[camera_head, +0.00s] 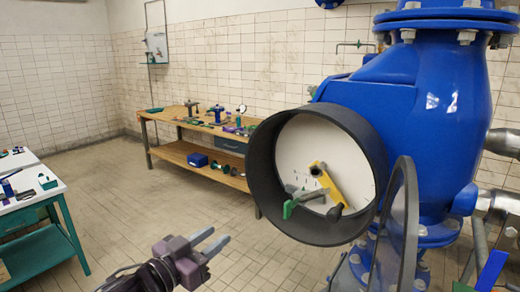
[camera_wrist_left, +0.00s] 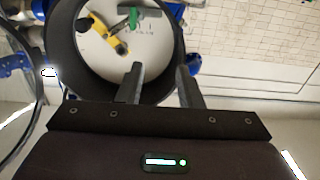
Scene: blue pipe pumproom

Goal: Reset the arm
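My left gripper (camera_head: 213,238) comes in from the bottom left of the head view, its two grey fingers pointing up and right with a gap between them. It is open and empty. The left wrist view shows the same two fingers of my left gripper (camera_wrist_left: 160,72) apart with nothing between them. The gripper is to the left of and below the large black round housing (camera_head: 262,185), apart from it in the head view. In the wrist view the housing (camera_wrist_left: 62,75) lies beyond the fingers. My right gripper does not show.
The housing holds a yellow part (camera_head: 328,185) and a green-handled part (camera_head: 293,205). Its glass lid (camera_head: 402,225) stands open at right, in front of the big blue pipe body (camera_head: 430,110). A wooden workbench (camera_head: 178,150) and a teal table (camera_head: 45,240) carry tools. Tiled floor between is clear.

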